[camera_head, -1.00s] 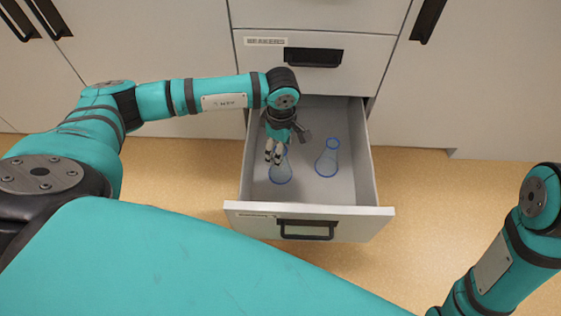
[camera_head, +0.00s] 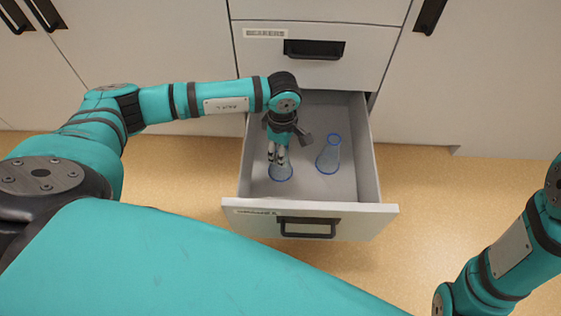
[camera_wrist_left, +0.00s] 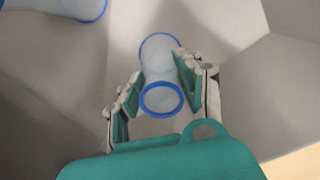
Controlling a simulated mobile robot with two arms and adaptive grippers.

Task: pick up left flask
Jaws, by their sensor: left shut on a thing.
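The left flask (camera_head: 281,174) is clear with blue rims and stands in the left part of the open drawer. My left gripper (camera_head: 277,157) points down into the drawer and is shut on this flask near its neck, hiding its upper part. In the left wrist view the flask (camera_wrist_left: 160,60) sits between the two fingers of my gripper (camera_wrist_left: 158,88), its mouth rim facing the camera. My right gripper is out of view; only part of that arm shows at the lower right.
A second clear flask with blue rims (camera_head: 328,158) stands to the right in the same drawer, apart from my gripper; it also shows in the left wrist view (camera_wrist_left: 62,8). The drawer's front wall (camera_head: 345,212) and side walls surround both. A shut drawer labelled BEAKERS (camera_head: 370,45) is above.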

